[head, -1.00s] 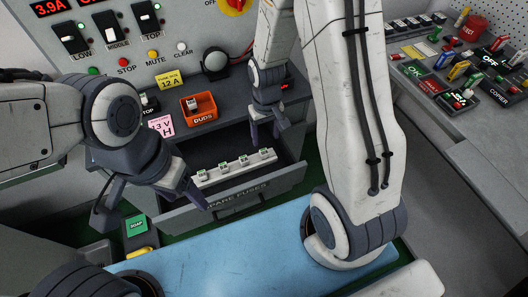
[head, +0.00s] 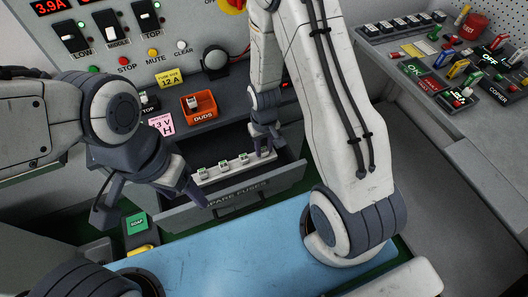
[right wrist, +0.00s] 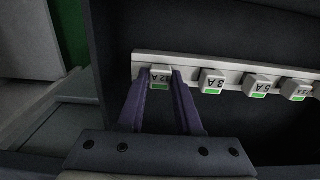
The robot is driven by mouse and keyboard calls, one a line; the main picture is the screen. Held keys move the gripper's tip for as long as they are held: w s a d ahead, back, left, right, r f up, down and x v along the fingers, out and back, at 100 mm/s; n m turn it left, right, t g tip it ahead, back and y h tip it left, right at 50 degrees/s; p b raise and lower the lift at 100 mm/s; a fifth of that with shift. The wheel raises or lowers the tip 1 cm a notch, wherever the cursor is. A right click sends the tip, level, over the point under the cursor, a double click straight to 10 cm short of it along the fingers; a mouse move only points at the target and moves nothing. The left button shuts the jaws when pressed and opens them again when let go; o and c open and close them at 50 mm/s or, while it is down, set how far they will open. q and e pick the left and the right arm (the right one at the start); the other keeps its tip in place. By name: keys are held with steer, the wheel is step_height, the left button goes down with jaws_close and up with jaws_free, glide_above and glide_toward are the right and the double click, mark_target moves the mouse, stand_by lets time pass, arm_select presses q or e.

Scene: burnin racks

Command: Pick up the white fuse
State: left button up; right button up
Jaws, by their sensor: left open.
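White fuses with green marks stand in a row on a pale strip (head: 220,173) inside the open spare fuses drawer. In the right wrist view, the white fuse at the left end, marked 12 A (right wrist: 160,76), is between the fingers of my right gripper (right wrist: 162,80), which look closed against its sides. The fuse is still in line with the row. In the head view my right gripper (head: 265,150) is at the right end of the strip and hides that fuse. My left gripper (head: 150,205) is open and empty over the drawer's left front corner.
The drawer front (head: 235,198) stands pulled out above a blue mat (head: 225,255). An orange duds bin (head: 199,107) holding a fuse is on the ledge behind. A pink note (head: 162,125) and a yellow fuse note (head: 168,78) are near it. More white fuses (right wrist: 212,82) stand close beside.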

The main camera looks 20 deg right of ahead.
mark_target(264, 150)
jaws_close()
steer(key=shift+r, duration=0.15)
step_height(264, 150, up, 10)
stand_by(0.4)
